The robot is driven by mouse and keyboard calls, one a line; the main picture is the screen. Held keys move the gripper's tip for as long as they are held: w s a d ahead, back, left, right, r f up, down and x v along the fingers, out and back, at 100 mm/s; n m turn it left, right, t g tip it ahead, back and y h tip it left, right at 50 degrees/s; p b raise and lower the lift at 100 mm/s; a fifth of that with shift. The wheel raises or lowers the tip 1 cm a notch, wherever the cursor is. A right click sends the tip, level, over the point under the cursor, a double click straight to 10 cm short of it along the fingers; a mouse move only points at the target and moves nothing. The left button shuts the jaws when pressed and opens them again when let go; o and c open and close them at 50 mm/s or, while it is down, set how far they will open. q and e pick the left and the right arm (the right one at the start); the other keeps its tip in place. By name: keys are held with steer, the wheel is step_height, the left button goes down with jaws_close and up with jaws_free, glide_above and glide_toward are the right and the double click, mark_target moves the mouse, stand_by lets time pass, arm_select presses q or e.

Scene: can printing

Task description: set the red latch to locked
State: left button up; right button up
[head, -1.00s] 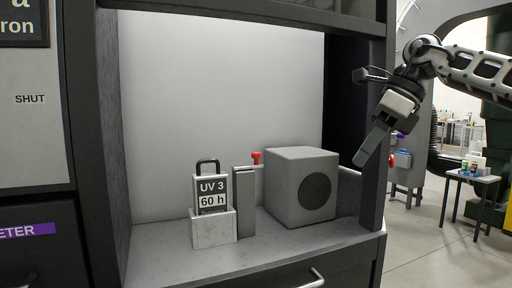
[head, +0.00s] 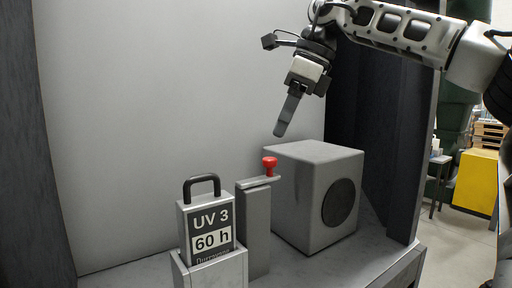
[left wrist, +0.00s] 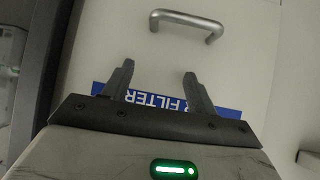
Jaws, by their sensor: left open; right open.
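The red latch (head: 269,166) is a small red knob on a short flat arm at the top of a grey post (head: 257,225) in the alcove. The arm points right from the post, towards the grey box. My right gripper (head: 281,130) hangs above the latch, pointing down, a little to its upper right in the head view. It is apart from the latch and empty; the gap between its fingers is not clear from this angle. My left gripper (left wrist: 155,82) is open and empty in the left wrist view, in front of a panel with a blue FILTER label.
A grey box (head: 300,205) with a dark round face stands right of the post. A padlock-shaped block (head: 207,225) marked UV 3, 60 h sits in a pale holder left of it. A metal handle (left wrist: 187,22) is on the panel. The alcove's back wall is bare.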

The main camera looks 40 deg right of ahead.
mark_target(271, 158)
steer(key=shift+s+x, duration=0.15)
steer(key=shift+x, duration=1.4)
steer(key=shift+s+x, duration=0.15)
steer(key=shift+x, duration=1.4)
steer(key=shift+f, duration=0.15)
